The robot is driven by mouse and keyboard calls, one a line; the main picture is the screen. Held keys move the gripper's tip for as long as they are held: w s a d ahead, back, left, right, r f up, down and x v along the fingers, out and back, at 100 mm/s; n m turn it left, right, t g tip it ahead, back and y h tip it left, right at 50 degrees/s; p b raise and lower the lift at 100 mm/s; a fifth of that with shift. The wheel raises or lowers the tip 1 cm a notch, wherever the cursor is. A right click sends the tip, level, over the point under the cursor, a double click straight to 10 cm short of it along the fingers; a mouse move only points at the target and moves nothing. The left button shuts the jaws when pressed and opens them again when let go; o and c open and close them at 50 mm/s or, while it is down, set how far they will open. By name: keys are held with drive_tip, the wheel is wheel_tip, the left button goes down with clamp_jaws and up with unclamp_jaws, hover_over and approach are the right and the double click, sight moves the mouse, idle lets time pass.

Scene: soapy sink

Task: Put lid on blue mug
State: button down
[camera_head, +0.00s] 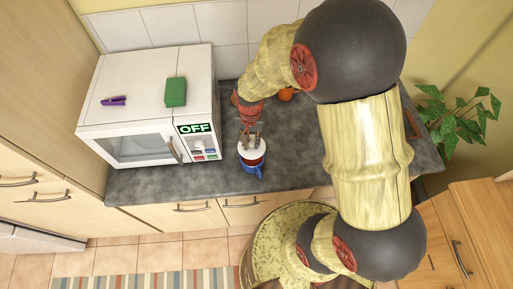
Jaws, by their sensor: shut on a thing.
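The blue mug (252,169) stands near the counter's front edge, right of the microwave, with its handle toward the front. A reddish-brown band shows between the mug's blue wall and the white lid (245,152). The lid is over the mug's opening, covering most of it from this view. My gripper (251,143) points down and is shut on the lid's top. I cannot tell whether the lid touches the rim or is held slightly above it.
A white microwave (130,148) stands close left, with a green block (175,92) and a purple item (114,101) on top. An orange round thing (286,94) lies behind my arm. Bare counter (290,175) shows right of the mug.

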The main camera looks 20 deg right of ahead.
wheel_tip(320, 180, down, 6)
drive_tip(key=b, duration=0.4)
drive_tip(key=shift+f, duration=0.2)
drive_tip(key=shift+f, duration=0.1)
idle(2.3)
drive_tip(key=c, duration=1.6)
unclamp_jaws()
drive_tip(key=shift+c, duration=0.2)
drive_tip(key=shift+o, duration=0.3)
drive_tip(key=o, duration=0.4)
